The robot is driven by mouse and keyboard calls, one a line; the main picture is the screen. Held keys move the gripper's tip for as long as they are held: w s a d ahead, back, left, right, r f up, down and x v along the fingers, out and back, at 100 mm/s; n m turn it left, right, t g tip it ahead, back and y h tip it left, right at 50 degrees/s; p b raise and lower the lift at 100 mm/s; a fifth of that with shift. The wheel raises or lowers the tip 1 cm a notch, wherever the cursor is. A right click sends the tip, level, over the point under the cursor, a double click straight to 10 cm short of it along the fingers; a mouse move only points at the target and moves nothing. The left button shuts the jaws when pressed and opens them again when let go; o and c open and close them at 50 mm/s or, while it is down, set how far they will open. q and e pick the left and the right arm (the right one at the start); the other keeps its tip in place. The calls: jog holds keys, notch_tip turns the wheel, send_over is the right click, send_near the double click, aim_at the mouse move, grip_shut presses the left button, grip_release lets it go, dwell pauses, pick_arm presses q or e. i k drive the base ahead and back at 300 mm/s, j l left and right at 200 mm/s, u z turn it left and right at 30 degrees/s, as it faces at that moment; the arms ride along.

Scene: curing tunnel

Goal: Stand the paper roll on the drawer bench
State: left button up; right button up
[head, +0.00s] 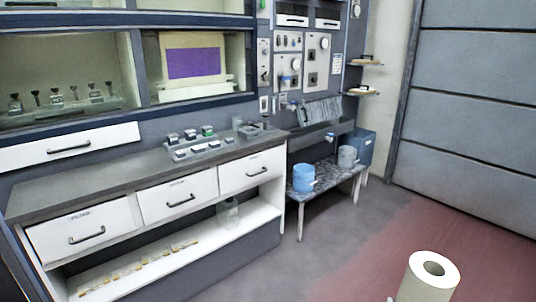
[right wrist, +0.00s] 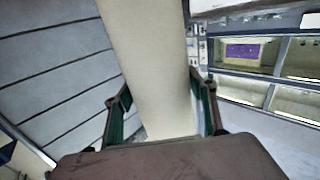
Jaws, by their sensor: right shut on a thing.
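The paper roll (head: 425,284) is a cream-white cylinder with a dark hole in its top end, low at the right of the head view. It is held in the air, close to upright with a slight tilt, in front of the red floor. In the right wrist view the roll (right wrist: 158,60) fills the space between the fingers of my right gripper (right wrist: 160,92), which is shut on it. The drawer bench (head: 105,183) stands at the left, with a grey top and three white drawers. The roll is well apart from it. My left gripper is not in view.
A rack of small dark-topped items (head: 205,147) and a grey box (head: 250,131) occupy the bench top's right half; its left half is clear. A low table (head: 325,184) holds a blue bucket (head: 303,178) and a grey bucket (head: 347,156). The floor between is open.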

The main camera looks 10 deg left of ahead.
aim_at(108, 178)
jog(key=i+u, duration=0.25)
jog(key=u, duration=0.25)
jog(key=i+l+u, duration=0.1)
jog(key=u, duration=0.4)
jog(key=i+l+u, duration=0.25)
jog(key=u, duration=0.2)
jog(key=i+l+u, duration=0.2)
jog(key=u, duration=0.3)
jog(key=i+l+u, duration=0.25)
jog(key=l+u, duration=0.3)
jog(key=l, duration=0.15)
jog(key=i, duration=0.05)
